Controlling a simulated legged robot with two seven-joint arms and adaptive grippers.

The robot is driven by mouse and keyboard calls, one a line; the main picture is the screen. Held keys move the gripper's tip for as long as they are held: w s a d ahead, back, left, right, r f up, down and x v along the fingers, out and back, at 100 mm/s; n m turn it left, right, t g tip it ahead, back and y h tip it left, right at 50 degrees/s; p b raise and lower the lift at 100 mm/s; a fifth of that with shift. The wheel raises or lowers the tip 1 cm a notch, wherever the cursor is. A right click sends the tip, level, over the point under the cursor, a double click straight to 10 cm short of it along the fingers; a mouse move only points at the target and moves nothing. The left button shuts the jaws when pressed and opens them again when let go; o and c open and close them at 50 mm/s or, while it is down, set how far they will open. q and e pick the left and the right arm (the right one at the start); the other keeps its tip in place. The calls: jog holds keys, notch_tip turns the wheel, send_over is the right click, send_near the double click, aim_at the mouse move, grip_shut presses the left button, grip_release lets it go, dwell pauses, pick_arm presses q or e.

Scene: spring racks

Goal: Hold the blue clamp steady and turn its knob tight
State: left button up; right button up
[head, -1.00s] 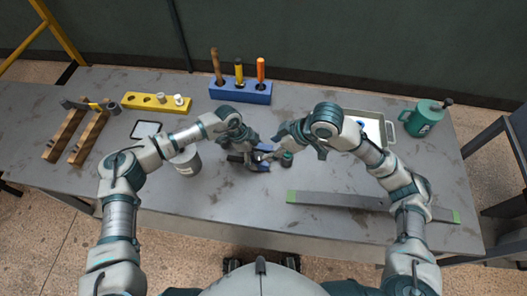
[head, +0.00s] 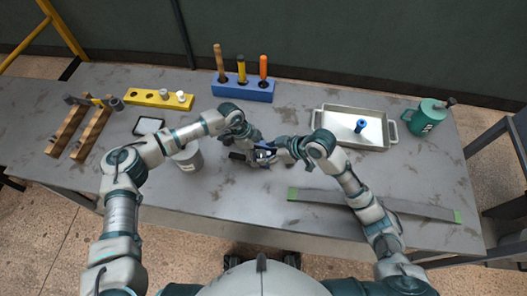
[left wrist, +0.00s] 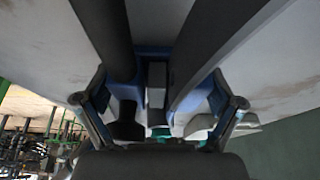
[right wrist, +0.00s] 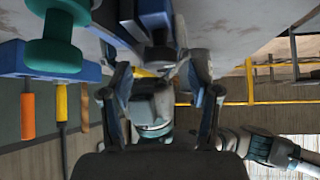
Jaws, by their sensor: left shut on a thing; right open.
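The blue clamp (head: 264,155) is at the middle of the table, partly hidden by both grippers. My left gripper (head: 246,153) is shut on it from the left. In the left wrist view the clamp's blue body (left wrist: 152,50) and dark bars fill the space between the fingers. My right gripper (head: 279,151) is open close to the clamp's right side.
A green spool-shaped piece (right wrist: 55,45) is close to my right gripper. A grey can (head: 188,160) stands left of the clamp. A long grey bar (head: 370,204) lies in front. A tray (head: 330,121) holding a blue piece (head: 360,126) and a green mug (head: 425,118) are at right.

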jog(key=shift+x, duration=1.15)
jog(key=shift+c, duration=0.3)
jog(key=c, duration=1.1)
jog(key=shift+m+t+h, duration=0.3)
jog(key=shift+m+t, duration=0.3)
jog(key=shift+m, duration=0.2)
jog(key=o, duration=1.2)
jog(key=shift+c, duration=0.2)
jog(key=v, duration=1.2)
